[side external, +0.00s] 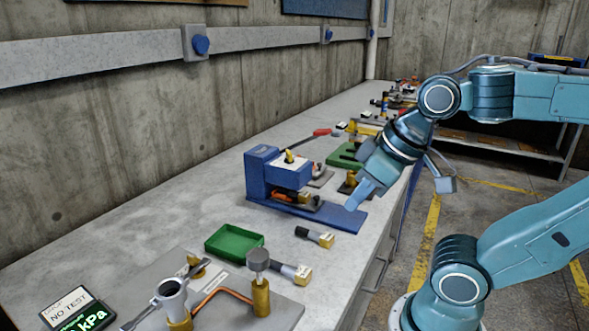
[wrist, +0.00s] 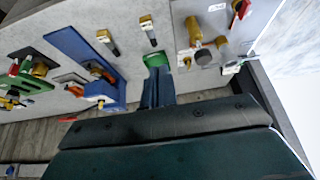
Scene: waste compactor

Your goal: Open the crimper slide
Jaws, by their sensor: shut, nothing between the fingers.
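The crimper is a blue bench press (side external: 262,175) with an upright back, a pale block on top with a brass knob (side external: 289,157), and a long blue base plate (side external: 335,216) toward the bench front. A dark and orange piece (side external: 297,198) sits low in it, under the block; I cannot tell which part is the slide. The crimper also shows in the wrist view (wrist: 82,45), left of my fingers. My gripper (side external: 352,204) is shut and empty. In the side view it overlaps the plate's front end; contact is unclear. Its fingers also show in the wrist view (wrist: 157,88).
A green tray (side external: 234,243) and loose brass-ended parts (side external: 315,237) lie nearer the side camera. A grey plate with fittings (side external: 262,297) is in the foreground. Green and yellow fixtures (side external: 346,155) stand behind the crimper. The concrete wall borders the bench.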

